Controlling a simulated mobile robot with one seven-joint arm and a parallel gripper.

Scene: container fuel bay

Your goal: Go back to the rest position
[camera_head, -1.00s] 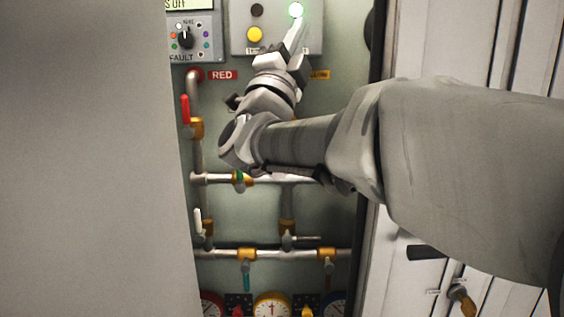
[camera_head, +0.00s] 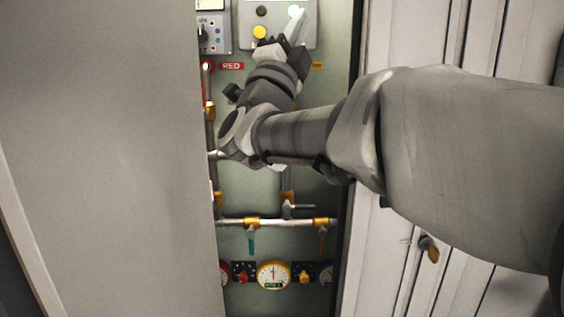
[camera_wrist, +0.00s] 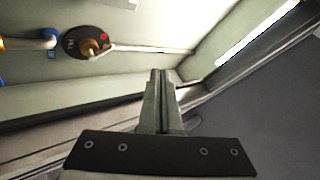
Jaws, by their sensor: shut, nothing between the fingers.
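The fingers point toward the bay's edge and side wall there. My arm reaches in from the right and hides part of the pipes.
A large grey door (camera_head: 110,160) stands on the left. Pipes with yellow fittings (camera_head: 252,223) and a yellow gauge (camera_head: 273,274) are in the bay. White panels (camera_head: 420,35) with a yellow-brown handle (camera_head: 429,249) lie right. The wrist view shows a dark round valve plate (camera_wrist: 88,42).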

